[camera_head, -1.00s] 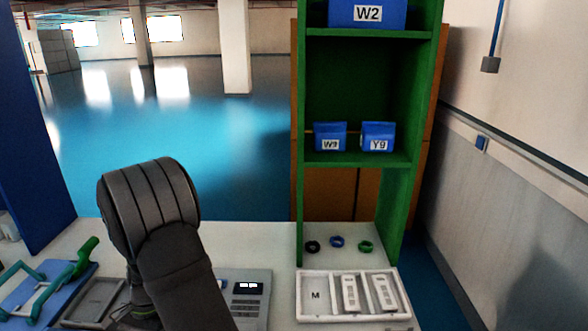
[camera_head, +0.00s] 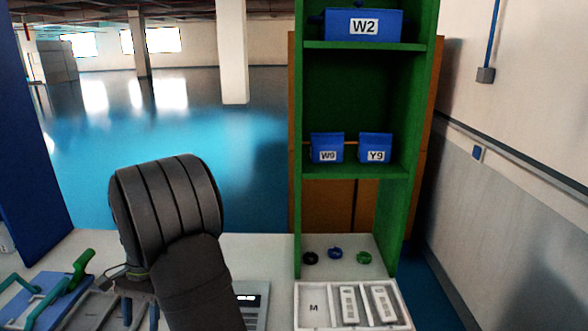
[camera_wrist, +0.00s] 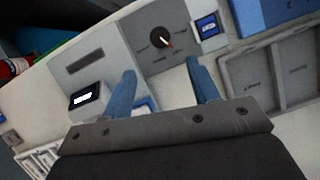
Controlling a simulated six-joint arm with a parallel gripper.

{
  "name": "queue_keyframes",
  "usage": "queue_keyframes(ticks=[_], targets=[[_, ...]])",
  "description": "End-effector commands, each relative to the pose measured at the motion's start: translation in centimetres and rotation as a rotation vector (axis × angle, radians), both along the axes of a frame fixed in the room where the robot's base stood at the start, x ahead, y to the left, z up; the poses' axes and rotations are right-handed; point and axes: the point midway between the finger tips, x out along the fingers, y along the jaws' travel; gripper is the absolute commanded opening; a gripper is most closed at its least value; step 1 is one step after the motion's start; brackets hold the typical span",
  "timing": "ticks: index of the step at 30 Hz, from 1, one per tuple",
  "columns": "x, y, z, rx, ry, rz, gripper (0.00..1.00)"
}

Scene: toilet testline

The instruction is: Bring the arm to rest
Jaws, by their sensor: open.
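My gripper shows in the wrist view (camera_wrist: 160,92) with its two blue fingers apart and nothing between them. It is above a grey device with a dark dial (camera_wrist: 161,38) and a small lit display (camera_wrist: 85,99). In the head view my arm rises from the bottom, bent at a dark rounded joint.
A green shelf (camera_head: 360,172) holds blue bins W2 (camera_head: 363,25), W9 (camera_head: 327,147) and Y9 (camera_head: 376,147). Three rings (camera_head: 335,253) lie below it. A white tray (camera_head: 300,318) holds two remote-like items. A blue tray with green handles (camera_head: 30,305) is at left.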

Motion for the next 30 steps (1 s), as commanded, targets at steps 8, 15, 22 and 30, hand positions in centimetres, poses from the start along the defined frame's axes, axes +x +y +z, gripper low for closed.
queue_keyframes(ticks=[8, 15, 22, 30], targets=[[2.0, -0.4, 4.8, 0.0, -0.002, 0.0, 0.55], [-0.2, 0.0, -0.3, -0.003, 0.004, 0.001, 0.55], [-1.9, 0.3, -4.6, -0.004, 0.004, 0.002, 0.55], [-4.0, 0.6, -9.6, -0.003, 0.004, 0.002, 0.55]])
